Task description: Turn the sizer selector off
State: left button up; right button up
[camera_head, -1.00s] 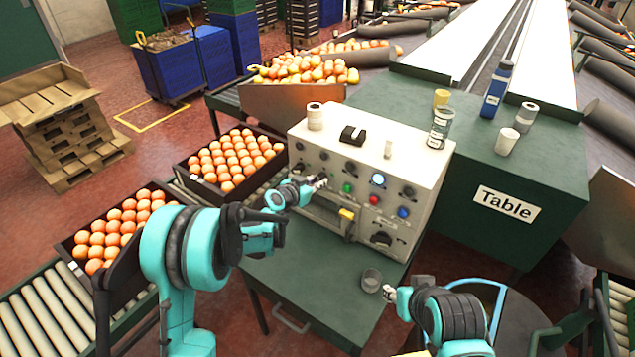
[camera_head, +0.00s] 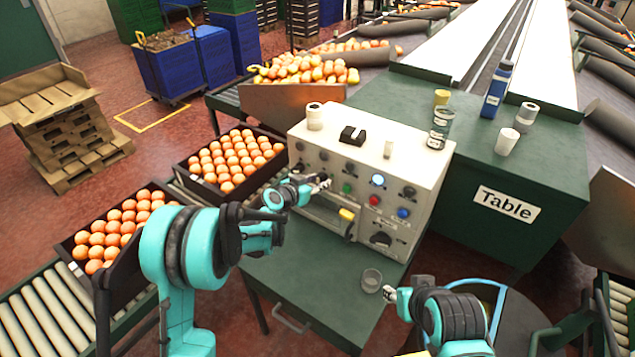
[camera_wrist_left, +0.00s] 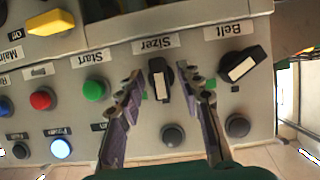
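The sizer selector (camera_wrist_left: 160,80) is a black knob with a white mark, under the "Sizer" label on a grey control panel (camera_wrist_left: 150,60), seen upside down in the left wrist view. Its white mark runs roughly up and down in that picture. My left gripper (camera_wrist_left: 167,85) is open, with one finger on each side of the knob; I cannot tell whether they touch it. In the head view my left gripper (camera_head: 324,183) is at the panel's front left and hides the knob.
Beside the sizer knob are the tilted black belt knob (camera_wrist_left: 242,66) and the green start button (camera_wrist_left: 94,90). A red button (camera_wrist_left: 41,100) and a yellow-handled main switch (camera_wrist_left: 50,22) lie further left.

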pick_arm(q)
jog(key=v, duration=1.2)
jog(key=shift+a, duration=0.1)
jog(key=s+a+r+n+g+y, duration=0.1)
jog(key=s+a+r, duration=0.1)
jog(key=s, duration=0.5)
jog(key=s+a+r+n+g+y, duration=0.1)
jog(key=s+r+n+y, duration=0.1)
jog(key=s, duration=0.6)
jog(key=s+a+f+n+g+y, duration=0.1)
jog(key=s+a, duration=0.3)
jog(key=s, duration=0.4)
jog(key=s+a+f+n+g+y, duration=0.1)
jog(key=s+a+n+y, duration=0.1)
jog(key=s, duration=0.6)
jog(key=shift+s+a+f+n+y, duration=0.35)
jog(key=shift+a+y, duration=0.35)
jog(key=shift+a, duration=0.4)
pick_arm(e)
jog(key=shift+c, duration=0.3)
